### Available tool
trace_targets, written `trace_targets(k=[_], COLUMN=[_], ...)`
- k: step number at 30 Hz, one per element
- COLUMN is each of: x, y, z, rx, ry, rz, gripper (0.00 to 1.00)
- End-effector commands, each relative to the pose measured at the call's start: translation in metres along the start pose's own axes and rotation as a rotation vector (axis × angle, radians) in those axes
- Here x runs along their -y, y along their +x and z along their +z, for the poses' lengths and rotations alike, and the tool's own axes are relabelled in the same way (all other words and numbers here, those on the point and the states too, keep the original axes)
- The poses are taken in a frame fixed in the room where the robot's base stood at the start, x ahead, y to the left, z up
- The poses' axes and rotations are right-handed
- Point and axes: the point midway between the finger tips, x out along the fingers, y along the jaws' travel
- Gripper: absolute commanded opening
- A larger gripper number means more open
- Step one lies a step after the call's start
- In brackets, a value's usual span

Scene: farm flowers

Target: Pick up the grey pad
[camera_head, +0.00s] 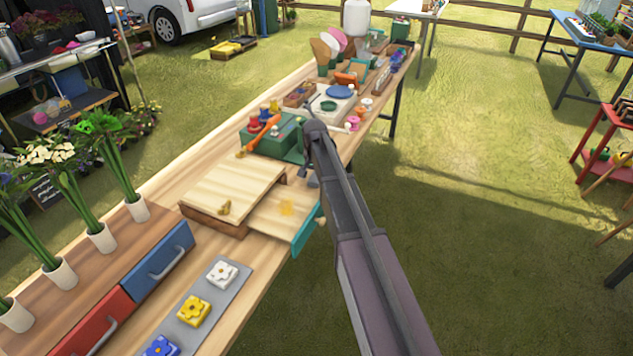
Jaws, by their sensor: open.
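A flat grey pad (241,277) lies on the wooden table at the lower middle, to the right of the blue and red drawers. Three square blocks with flower shapes sit on it in a row: white (222,274), yellow (194,311) and blue (161,347). My arm reaches up from the bottom right to the table's right edge, well beyond the pad. I cannot make out my gripper; the arm's far end hides what is behind it. A small dark grey piece shows beside the arm, and I cannot tell what it is.
A wooden board (233,188) and an open teal-fronted drawer (306,231) lie beyond the pad. A green box (270,141) stands farther back. Potted stems (102,238) line the left, above a blue drawer (158,262) and a red drawer (94,325).

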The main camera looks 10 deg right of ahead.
Motion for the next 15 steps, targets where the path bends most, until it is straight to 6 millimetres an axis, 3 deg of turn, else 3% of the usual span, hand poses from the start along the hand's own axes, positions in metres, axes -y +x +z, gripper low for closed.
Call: trace_targets(k=[11,15], x=[0.0000,0.0000], y=[-0.0001,-0.0001], z=[0.0001,0.0000], rx=[0.000,0.000], ry=[0.000,0.000], rz=[0.000,0.000], gripper=[1.00,0.58])
